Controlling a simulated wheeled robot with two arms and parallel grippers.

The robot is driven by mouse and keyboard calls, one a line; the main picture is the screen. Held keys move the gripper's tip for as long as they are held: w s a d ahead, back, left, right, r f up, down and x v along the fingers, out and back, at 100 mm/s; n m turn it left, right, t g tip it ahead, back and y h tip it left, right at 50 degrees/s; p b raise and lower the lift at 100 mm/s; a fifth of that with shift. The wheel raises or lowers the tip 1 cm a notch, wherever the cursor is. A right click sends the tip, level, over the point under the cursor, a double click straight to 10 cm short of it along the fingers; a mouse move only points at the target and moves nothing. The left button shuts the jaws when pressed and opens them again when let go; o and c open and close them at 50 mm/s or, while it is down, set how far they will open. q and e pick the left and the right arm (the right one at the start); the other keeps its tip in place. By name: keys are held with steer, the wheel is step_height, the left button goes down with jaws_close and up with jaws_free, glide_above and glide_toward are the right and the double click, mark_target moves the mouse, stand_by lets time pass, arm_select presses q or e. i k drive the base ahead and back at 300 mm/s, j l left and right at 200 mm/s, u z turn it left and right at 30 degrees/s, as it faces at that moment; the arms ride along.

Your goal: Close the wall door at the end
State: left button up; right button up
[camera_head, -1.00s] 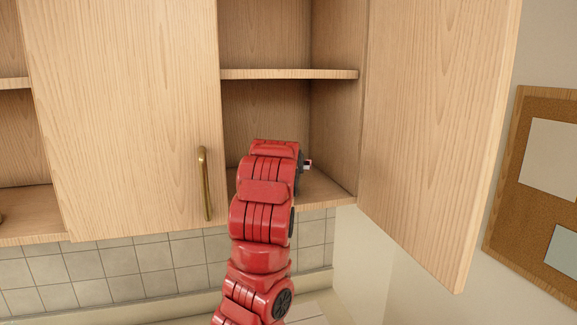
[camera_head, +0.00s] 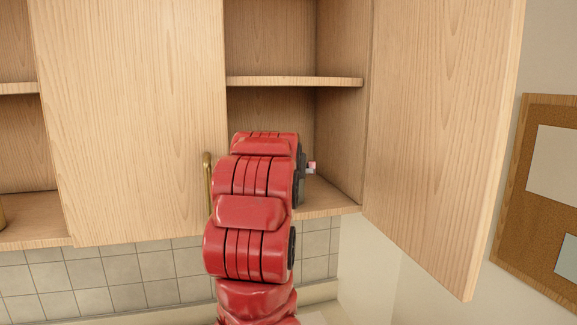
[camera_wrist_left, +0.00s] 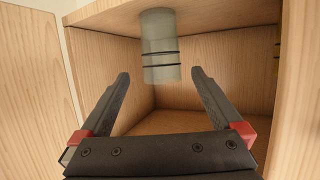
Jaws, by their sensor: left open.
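The wall cabinet's end door (camera_head: 440,140) stands open at the right, swung outward, with its inner face in view. The compartment beside it shows a shelf (camera_head: 295,82) and bare wood walls. My left arm rises in front of this compartment. My left gripper is mostly hidden behind the arm in the head view; a small part shows at the wrist's right. In the left wrist view the left gripper (camera_wrist_left: 160,78) is open and empty, its fingers pointing into a wooden compartment. A grey-green banded cylinder (camera_wrist_left: 160,50) is beyond the fingers. My right gripper is not in view.
A shut cabinet door (camera_head: 135,120) with a brass handle (camera_head: 208,180) is just left of my arm. An open shelf section (camera_head: 20,232) lies farther left. A cork board (camera_head: 537,210) hangs on the wall at right. Grey tiles (camera_head: 130,280) run below the cabinet.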

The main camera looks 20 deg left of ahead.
mark_target(444, 77)
steer(key=k, duration=1)
